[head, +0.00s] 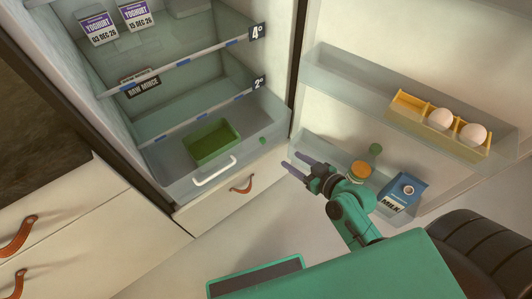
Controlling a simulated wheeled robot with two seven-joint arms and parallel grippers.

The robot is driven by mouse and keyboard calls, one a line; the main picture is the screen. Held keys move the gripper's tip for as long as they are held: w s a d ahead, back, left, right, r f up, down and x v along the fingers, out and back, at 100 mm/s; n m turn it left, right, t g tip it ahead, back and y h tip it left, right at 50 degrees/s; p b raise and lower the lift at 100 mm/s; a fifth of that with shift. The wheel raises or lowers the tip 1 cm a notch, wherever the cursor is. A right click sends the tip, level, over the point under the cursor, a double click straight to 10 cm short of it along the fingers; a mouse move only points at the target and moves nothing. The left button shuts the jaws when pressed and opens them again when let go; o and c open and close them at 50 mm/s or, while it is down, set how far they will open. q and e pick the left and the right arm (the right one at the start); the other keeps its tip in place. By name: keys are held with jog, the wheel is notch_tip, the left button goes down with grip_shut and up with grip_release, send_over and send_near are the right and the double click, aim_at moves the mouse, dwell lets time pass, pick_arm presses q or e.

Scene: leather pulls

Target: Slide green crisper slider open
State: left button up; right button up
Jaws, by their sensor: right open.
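A small green knob (263,140), which looks like the crisper slider, sits near the right end of the clear crisper drawer (180,187) at the bottom of the open fridge. A green tray (228,147) shows in the drawer, behind a white bar handle (214,172). My right gripper (291,160) is open and empty, its two purple fingers pointing left toward the fridge. Its tips are to the right of and below the green knob in the picture, apart from it. My left gripper is not in view.
The open door's lower bin, close by my right arm, holds a blue milk carton (404,190), an orange-lidded jar (360,170) and a green round thing (376,149). Two eggs (441,119) sit in a yellow holder (407,104) above. Shelves hold yoghurt (97,28) and raw mince (140,85).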

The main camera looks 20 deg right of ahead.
aim_at(265, 142)
jog(key=b+x, duration=0.1)
jog(key=x, duration=1.3)
jog(key=shift+w+a, duration=0.1)
jog(key=shift+w, duration=0.15)
grip_shut()
dwell(0.5)
